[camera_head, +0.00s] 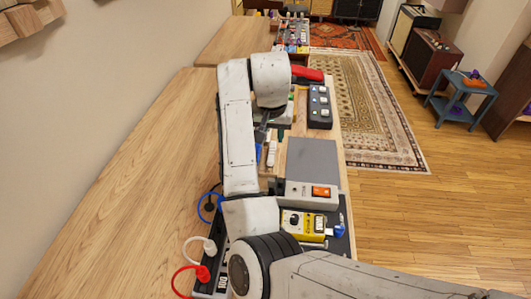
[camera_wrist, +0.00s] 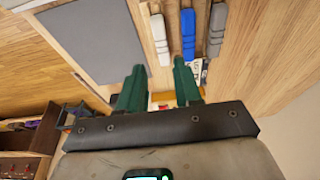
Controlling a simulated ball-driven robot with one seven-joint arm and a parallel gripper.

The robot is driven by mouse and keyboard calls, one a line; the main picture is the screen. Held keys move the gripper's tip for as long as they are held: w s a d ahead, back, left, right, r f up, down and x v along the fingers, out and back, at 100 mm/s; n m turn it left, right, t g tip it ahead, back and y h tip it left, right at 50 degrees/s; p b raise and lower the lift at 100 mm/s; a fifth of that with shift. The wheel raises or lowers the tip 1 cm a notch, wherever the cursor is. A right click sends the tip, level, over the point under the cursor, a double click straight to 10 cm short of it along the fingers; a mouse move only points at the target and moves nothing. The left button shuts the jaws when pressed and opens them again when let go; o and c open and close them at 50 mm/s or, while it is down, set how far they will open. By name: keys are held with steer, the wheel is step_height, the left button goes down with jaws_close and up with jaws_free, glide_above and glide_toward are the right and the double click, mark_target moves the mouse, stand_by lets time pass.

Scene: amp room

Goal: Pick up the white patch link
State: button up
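The white patch link (camera_wrist: 160,38) is a slim white bar lying on the light wooden board, beside a blue link (camera_wrist: 188,35) and a grey link (camera_wrist: 216,28). My gripper (camera_wrist: 159,66) has two green fingers standing apart with nothing held between them. In the wrist view, the near end of the white link shows close to the gap between the fingertips; I cannot tell their height above it. In the head view, the white link (camera_head: 272,151) and blue link (camera_head: 258,152) show just right of my arm, which hides the grey one.
A grey pad (camera_head: 313,164) lies right of the links. A dark pedal with white buttons (camera_head: 319,107) and a red object (camera_head: 307,73) sit beyond. A box with an orange switch (camera_head: 321,192) and a yellow pedal (camera_head: 302,224) are nearer. The table's left side is clear.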

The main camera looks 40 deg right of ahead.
mark_target(272, 151)
steer(key=shift+x, duration=4.6)
steer(key=shift+w+f+p, duration=0.15)
steer(key=shift+f+p, duration=0.05)
steer(key=shift+p, duration=0.15)
jaws_close()
